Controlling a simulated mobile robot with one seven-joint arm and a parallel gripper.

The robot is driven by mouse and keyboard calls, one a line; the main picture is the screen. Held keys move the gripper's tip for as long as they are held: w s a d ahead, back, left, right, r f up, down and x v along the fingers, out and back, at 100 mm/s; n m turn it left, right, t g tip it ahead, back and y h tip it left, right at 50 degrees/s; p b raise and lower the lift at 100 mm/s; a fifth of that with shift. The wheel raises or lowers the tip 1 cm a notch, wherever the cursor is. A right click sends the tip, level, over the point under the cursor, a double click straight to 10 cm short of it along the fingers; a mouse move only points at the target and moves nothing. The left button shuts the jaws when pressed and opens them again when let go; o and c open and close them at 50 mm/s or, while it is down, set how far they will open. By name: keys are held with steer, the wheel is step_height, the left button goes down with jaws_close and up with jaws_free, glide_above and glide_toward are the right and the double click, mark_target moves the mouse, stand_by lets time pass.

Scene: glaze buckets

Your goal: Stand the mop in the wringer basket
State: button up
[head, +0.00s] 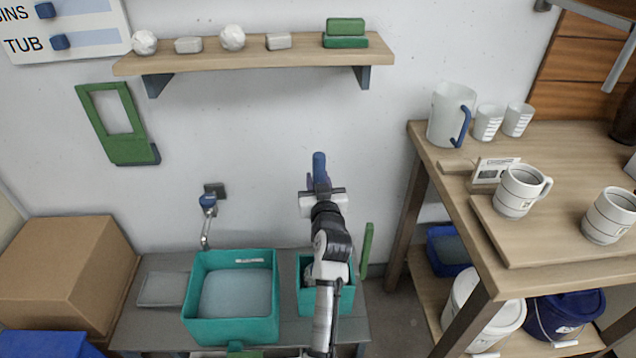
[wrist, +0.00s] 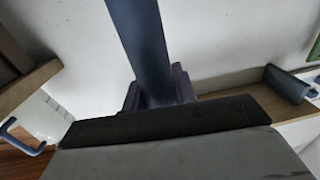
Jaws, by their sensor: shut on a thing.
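The mop's blue handle (head: 319,162) points up past my gripper (head: 320,186) in the head view, above the right-hand teal container. In the wrist view the handle (wrist: 141,40) runs up between the fingers of my gripper (wrist: 158,92), which are shut on it. The smaller teal container (head: 346,302), seemingly the wringer basket, stands on the grey bench, right of a larger teal tub (head: 230,329) holding pale water. My arm covers much of the container. Something dark shows inside it, but I cannot tell whether it is the mop head. The mop's lower part is hidden.
A wall shelf (head: 250,58) with small blocks and round lumps is behind my gripper. A tap (head: 207,205) stands behind the larger tub. A green upright strip (head: 366,250) is beside the smaller container. A wooden table (head: 560,250) with mugs is at right, cardboard box (head: 70,270) at left.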

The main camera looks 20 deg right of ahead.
steer(key=shift+f, duration=0.45)
steer(key=o, duration=1)
steer(key=shift+f, duration=0.1)
steer(key=shift+c, duration=0.2)
steer(key=b+v, duration=0.3)
steer(key=v, duration=0.9)
steer(key=shift+r, duration=0.2)
